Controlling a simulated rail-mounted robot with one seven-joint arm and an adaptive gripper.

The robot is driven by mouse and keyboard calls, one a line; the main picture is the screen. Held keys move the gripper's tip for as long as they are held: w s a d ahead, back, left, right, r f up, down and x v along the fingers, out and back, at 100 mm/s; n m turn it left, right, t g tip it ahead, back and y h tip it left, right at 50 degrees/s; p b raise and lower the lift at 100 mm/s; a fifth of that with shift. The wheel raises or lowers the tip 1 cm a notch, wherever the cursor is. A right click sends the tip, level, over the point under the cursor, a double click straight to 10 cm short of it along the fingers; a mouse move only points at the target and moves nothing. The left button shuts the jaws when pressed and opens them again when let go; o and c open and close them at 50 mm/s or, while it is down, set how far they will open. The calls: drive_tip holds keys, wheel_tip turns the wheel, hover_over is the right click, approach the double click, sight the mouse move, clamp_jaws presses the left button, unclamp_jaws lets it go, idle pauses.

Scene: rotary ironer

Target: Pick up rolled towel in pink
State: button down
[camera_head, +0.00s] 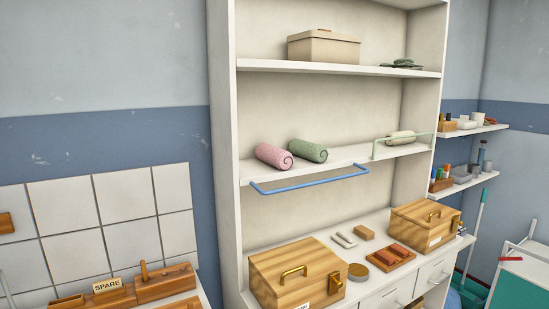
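The pink rolled towel (273,157) lies on its side on the middle shelf (345,158) of the white cabinet, near the shelf's left end. Its spiral end faces the front right. A green rolled towel (308,150) lies right next to it on the right; I cannot tell whether the two touch. My gripper is not in view.
A blue rail (310,184) runs along the shelf's front edge below the towels. A pale green rail (404,138) stands before a cream roll (401,136) at the right. The shelf between is clear. Wooden boxes (297,272) stand on the counter below.

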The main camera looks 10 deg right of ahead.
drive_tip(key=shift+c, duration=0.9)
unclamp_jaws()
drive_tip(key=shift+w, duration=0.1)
